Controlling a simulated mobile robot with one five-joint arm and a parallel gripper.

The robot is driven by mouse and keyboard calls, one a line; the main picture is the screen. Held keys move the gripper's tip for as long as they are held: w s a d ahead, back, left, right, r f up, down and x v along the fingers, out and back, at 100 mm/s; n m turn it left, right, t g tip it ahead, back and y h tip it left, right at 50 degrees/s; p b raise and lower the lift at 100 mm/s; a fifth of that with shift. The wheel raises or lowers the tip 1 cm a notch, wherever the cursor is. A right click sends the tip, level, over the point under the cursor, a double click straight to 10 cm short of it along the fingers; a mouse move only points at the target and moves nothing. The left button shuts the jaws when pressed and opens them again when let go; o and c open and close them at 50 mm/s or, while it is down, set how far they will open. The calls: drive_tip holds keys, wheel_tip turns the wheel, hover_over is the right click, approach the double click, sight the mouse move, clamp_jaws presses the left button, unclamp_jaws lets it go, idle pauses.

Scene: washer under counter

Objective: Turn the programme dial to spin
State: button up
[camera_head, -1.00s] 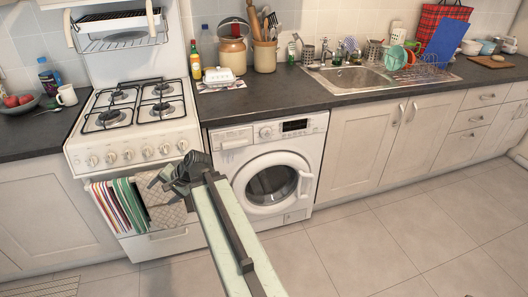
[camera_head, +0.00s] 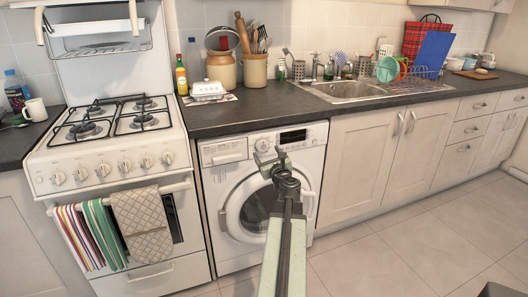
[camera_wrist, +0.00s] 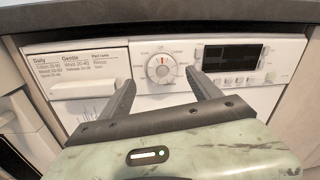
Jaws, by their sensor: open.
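The white washing machine (camera_head: 222,191) stands under the counter, its round door partly hidden by my arm. Its programme dial (camera_wrist: 162,68) is a round white knob with a red mark near the top, left of the dark display (camera_wrist: 231,55) in the wrist view. In the head view the dial (camera_head: 262,145) shows just above my gripper (camera_head: 269,157). In the wrist view my gripper (camera_wrist: 163,88) is open and empty, with one finger on each side below the dial. The fingers look apart from the dial; the exact gap is hard to tell. Printed labels around the dial are too small to read.
The detergent drawer (camera_wrist: 84,88) is left of the dial. The dark counter edge (camera_wrist: 160,22) overhangs the panel above. A stove (camera_head: 110,150) with hanging towels (camera_head: 142,222) stands to the left, cupboards (camera_head: 362,165) to the right.

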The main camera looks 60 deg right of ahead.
sight(263, 147)
drive_tip(key=x, duration=0.5)
drive_tip(key=shift+s, duration=0.15)
